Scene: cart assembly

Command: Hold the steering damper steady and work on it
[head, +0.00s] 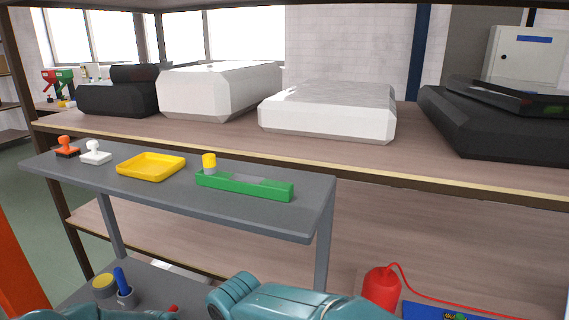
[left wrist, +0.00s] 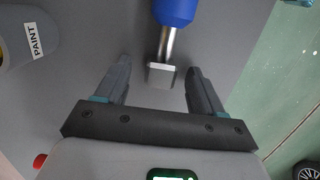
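A blue cylinder with a silver rod and a grey square block at its end (left wrist: 168,45) shows in the left wrist view. It may be the steering damper. It also seems to show in the head view as a blue upright piece (head: 121,279) on the lower shelf. My left gripper (left wrist: 160,82) is open, with its fingers on both sides of the square block. A gap shows on each side of the block. In the head view the left gripper is out of the picture. My right gripper is not in view; only a teal arm link shows at the bottom.
A paint can (left wrist: 30,32) stands left of the blue piece. The upper cart shelf (head: 120,190) holds orange and white stamps, a yellow tray (head: 151,166) and a green holder (head: 243,185) with a yellow piece. A red canister (head: 381,289) stands at lower right.

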